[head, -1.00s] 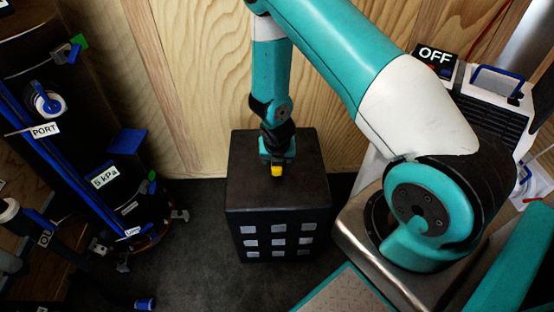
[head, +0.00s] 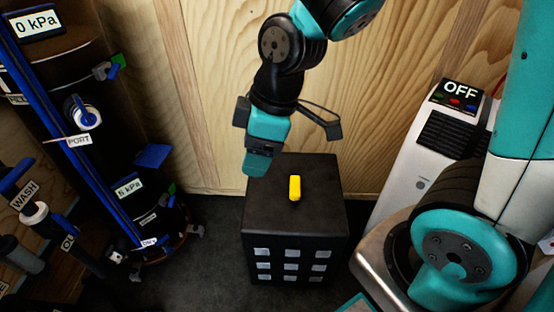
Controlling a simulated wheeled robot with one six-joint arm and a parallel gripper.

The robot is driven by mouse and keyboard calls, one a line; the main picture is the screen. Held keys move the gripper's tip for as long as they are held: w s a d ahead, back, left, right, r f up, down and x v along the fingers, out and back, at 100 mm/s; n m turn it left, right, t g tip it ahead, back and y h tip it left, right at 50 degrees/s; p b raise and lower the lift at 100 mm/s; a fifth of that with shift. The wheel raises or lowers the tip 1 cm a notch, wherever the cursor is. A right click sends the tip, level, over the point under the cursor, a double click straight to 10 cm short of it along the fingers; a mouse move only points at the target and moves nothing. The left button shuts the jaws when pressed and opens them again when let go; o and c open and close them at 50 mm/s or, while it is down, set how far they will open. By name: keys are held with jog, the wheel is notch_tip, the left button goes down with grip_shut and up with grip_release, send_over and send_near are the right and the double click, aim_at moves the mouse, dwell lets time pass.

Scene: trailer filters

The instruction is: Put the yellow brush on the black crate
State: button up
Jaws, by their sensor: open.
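The yellow brush (head: 294,188) rests on top of the black crate (head: 265,210), near the middle of its top face. The crate stands on the dark floor against the wooden wall, with rows of pale square patches on its front. My gripper (head: 257,166) is open and empty, above and to the left of the brush, near the crate's back left corner. It is apart from the brush. The fingertips are seen from the side, so the gap between them is hard to make out.
At the left stands a dark cylindrical unit (head: 150,215) with blue rails, valves and labels. At the right is a white machine (head: 405,165) with a display reading OFF. The dark floor (head: 205,265) left of the crate is clear.

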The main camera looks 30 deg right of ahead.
jog(key=s+a+r+m+g+y, duration=0.1)
jog(key=s+r+m, duration=0.4)
jog(key=s, duration=0.5)
jog(key=shift+s+a+r, duration=0.25)
jog(key=shift+a+r, duration=0.4)
jog(key=shift+r, duration=0.25)
jog(key=shift+c, duration=0.4)
